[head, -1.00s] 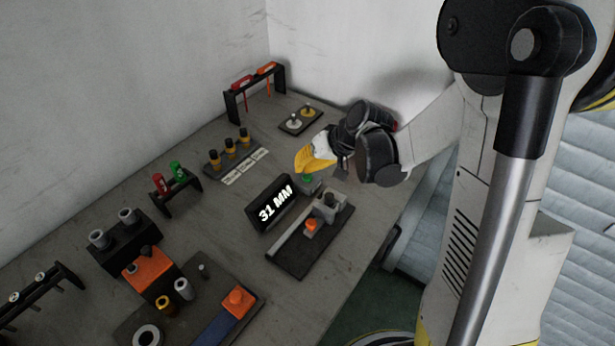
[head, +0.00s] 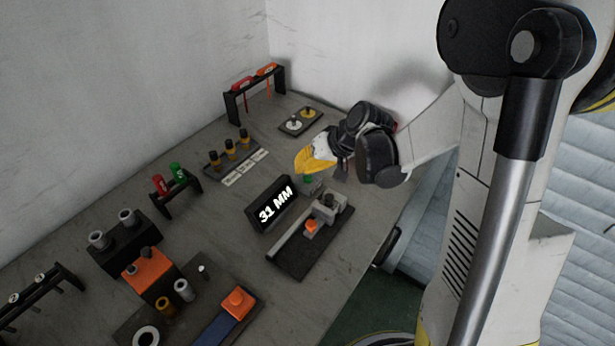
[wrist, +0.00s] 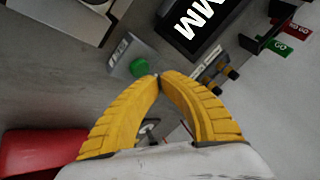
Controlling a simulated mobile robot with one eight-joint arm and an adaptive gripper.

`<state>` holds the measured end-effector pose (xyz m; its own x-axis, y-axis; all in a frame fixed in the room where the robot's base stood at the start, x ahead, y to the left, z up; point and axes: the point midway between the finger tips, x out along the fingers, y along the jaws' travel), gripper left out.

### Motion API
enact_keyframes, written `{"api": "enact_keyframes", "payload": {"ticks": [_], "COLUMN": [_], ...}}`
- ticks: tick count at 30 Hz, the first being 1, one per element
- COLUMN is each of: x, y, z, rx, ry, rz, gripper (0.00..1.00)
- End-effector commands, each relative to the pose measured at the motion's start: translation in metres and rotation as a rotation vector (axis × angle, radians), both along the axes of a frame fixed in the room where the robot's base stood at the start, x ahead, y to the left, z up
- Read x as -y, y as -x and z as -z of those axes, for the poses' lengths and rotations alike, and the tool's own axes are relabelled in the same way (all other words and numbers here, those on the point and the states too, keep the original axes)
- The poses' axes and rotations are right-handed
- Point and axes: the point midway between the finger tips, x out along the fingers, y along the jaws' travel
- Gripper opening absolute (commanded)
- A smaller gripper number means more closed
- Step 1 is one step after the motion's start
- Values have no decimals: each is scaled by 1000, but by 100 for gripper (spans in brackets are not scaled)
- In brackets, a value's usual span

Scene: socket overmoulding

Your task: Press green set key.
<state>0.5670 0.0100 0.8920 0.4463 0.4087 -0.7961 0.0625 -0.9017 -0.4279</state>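The green set key (wrist: 139,67) is a round green button on a small grey block in the wrist view. In the head view the green key (head: 308,179) shows small, just below my gripper. My gripper (wrist: 159,79) has two yellow fingers whose tips meet or nearly meet, with nothing between them. The tips appear close beside the key in the wrist view; whether they touch it cannot be told. In the head view my gripper (head: 301,169) hangs over the key's block.
A black display (head: 270,205) reading "31 MM" stands beside the key. A dark fixture with an orange knob (head: 311,226) lies in front. A small tray with two pieces (head: 300,121) is behind. A red object (wrist: 40,152) shows in the wrist view.

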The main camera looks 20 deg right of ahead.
Motion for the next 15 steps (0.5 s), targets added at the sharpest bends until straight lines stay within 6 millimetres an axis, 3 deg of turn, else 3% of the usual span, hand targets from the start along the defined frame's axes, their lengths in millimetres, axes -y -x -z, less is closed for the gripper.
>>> {"api": "enact_keyframes", "payload": {"ticks": [15], "x": [0], "y": [0], "z": [8], "rx": [0], "ry": [0], "rz": [0], "gripper": [0]}}
